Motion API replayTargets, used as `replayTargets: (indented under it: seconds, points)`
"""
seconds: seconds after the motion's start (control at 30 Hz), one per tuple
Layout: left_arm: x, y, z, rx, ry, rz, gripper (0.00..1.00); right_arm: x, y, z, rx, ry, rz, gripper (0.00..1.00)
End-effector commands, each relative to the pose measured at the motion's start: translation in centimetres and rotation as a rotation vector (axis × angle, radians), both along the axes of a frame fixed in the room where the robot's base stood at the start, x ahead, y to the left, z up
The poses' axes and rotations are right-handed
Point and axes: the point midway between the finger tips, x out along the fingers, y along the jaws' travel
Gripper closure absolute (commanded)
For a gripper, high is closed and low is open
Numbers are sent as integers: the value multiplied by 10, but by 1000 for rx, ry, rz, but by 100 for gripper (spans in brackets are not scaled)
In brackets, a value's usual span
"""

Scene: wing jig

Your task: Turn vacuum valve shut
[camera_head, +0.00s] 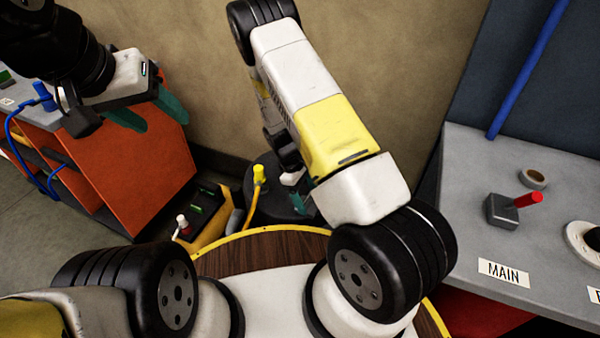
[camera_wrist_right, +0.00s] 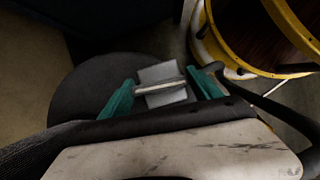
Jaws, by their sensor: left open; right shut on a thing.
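My right gripper (camera_wrist_right: 162,92) is shut on a pale grey piece (camera_wrist_right: 160,75) with a light bar across it, above a dark round top. In the head view my right gripper (camera_head: 304,192) is mostly hidden behind my own arm. I cannot tell whether the held piece is the vacuum valve. A grey block with a red handle (camera_head: 528,199) stands on the right bench, behind the MAIN label and away from both grippers. My left gripper (camera_head: 150,112) is open and empty at the upper left, in front of the orange cabinet.
The dark round top (camera_wrist_right: 85,90) lies under my right gripper. A yellow-capped fitting (camera_head: 259,174) with a yellow hose stands beside it. The orange cabinet (camera_head: 130,170) with blue hoses is at left.

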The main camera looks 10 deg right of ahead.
Motion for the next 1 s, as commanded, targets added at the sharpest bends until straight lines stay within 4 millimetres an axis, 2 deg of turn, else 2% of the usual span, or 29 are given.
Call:
replayTargets:
  seconds: [1.0]
  points:
    - [0, 0, 0, 0, 0, 0, 43, 1, -1, 1, 1, -1, -927, 68]
